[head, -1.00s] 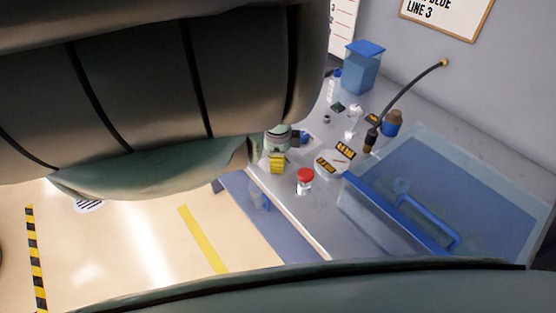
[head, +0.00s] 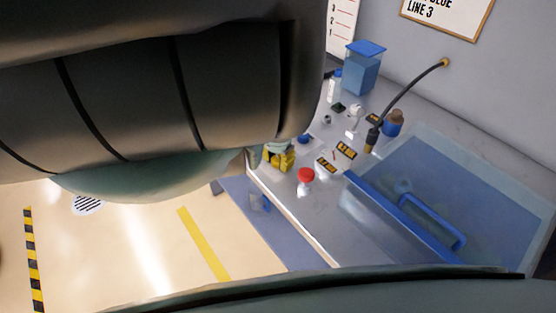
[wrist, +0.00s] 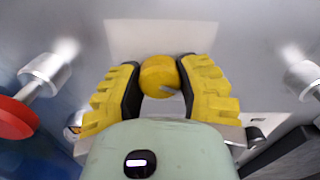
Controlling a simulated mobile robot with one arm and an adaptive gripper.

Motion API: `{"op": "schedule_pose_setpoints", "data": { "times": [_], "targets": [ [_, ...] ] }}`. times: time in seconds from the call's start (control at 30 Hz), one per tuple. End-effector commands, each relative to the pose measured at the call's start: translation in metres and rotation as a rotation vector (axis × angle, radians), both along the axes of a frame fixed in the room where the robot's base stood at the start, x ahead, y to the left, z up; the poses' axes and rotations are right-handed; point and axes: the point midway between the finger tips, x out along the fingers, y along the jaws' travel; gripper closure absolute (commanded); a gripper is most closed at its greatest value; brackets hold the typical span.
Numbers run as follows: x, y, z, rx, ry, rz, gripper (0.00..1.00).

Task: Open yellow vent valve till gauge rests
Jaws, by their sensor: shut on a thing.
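A round yellow knob (wrist: 159,76), which looks like the vent valve, sits between the yellow fingers of my gripper (wrist: 160,88) in the wrist view. A short pale mark shows on its face. The fingers are shut on it, one pad on either side. In the head view my gripper (head: 280,158) is low at the near left edge of the grey bench, and the knob cannot be told apart from the yellow fingers there. I cannot make out a gauge dial or needle in either view.
A red knob (head: 306,175) stands close to the right of my gripper. Black-and-yellow labels (head: 346,150) lie beyond it. A blue-tinted tank (head: 480,190) with a blue handle fills the right side. A black hose (head: 410,98) rises behind. A blue container (head: 364,70) stands at the back.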

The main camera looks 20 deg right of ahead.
Motion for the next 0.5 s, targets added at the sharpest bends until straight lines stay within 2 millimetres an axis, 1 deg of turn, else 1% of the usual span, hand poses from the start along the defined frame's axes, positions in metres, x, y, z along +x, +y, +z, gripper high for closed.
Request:
{"op": "schedule_pose_setpoints", "data": {
  "times": [0.2,0.5],
  "targets": [
    [0.0003,-0.0003,-0.0014,-0.001,-0.002,0.159,1.0],
    [0.0006,-0.0004,-0.0011,-0.003,-0.002,0.292,1.0]
  ]
}}
